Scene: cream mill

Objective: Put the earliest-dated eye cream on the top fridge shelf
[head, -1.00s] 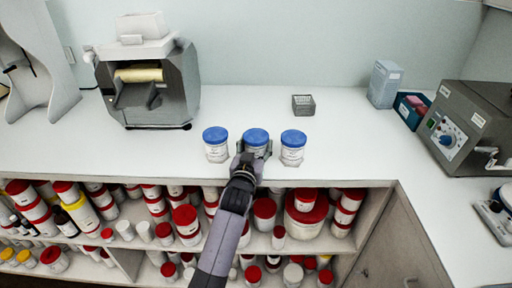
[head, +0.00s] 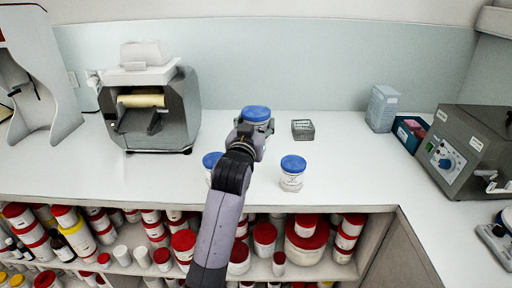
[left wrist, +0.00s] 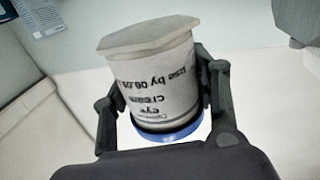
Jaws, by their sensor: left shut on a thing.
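Three white jars with blue lids are eye cream candidates on the white counter. My left gripper (head: 254,128) is shut on the middle jar (head: 257,114) and holds it raised above the counter. In the left wrist view this held jar (left wrist: 163,85) appears upside down between the fingers. The left jar (head: 211,161) stands on the counter, partly hidden by my arm. The right jar (head: 291,172) stands clear near the front edge. Their dates are too small to read. No fridge shows.
A grey mill machine (head: 155,108) stands at the left back of the counter. A small grey box (head: 303,130) sits behind the jars. A blue bin (head: 409,131) and a grey device (head: 470,145) with a dial stand at the right. Shelves of red-lidded jars lie below the counter.

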